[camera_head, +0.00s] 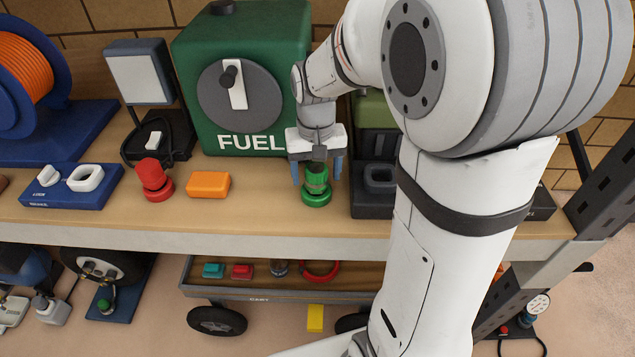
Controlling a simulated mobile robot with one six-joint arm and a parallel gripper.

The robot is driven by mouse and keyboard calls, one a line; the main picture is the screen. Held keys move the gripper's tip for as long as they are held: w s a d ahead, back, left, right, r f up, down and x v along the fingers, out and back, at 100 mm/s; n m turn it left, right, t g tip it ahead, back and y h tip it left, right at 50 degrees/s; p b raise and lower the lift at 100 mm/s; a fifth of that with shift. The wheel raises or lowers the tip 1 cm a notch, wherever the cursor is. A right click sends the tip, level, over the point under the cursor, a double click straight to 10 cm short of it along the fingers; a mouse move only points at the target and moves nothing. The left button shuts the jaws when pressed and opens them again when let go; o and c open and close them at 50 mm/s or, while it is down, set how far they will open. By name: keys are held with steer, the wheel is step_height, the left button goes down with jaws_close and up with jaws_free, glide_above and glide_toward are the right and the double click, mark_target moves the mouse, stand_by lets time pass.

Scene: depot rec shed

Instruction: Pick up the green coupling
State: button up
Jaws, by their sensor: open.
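The green coupling (316,190) stands upright on the wooden shelf, in front of the green fuel box. It has a wide round base and a narrower top. My gripper (318,178) is directly above it, pointing down, with its two blue fingers apart. One finger is to the left of the coupling's top and the other to the right. The fingers look level with the upper part of the coupling. A gap shows on the left; I cannot tell whether the right finger touches. The coupling's top is partly hidden by the gripper body.
An orange block (208,185) and a red coupling (154,180) stand to the left. The fuel box (290,40) is close behind my gripper. A dark charger-like unit (372,200) stands close on the right. A cart (270,294) with small items is below the shelf.

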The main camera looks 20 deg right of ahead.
steer(key=shift+f, duration=0.45)
steer(key=c, duration=1.1)
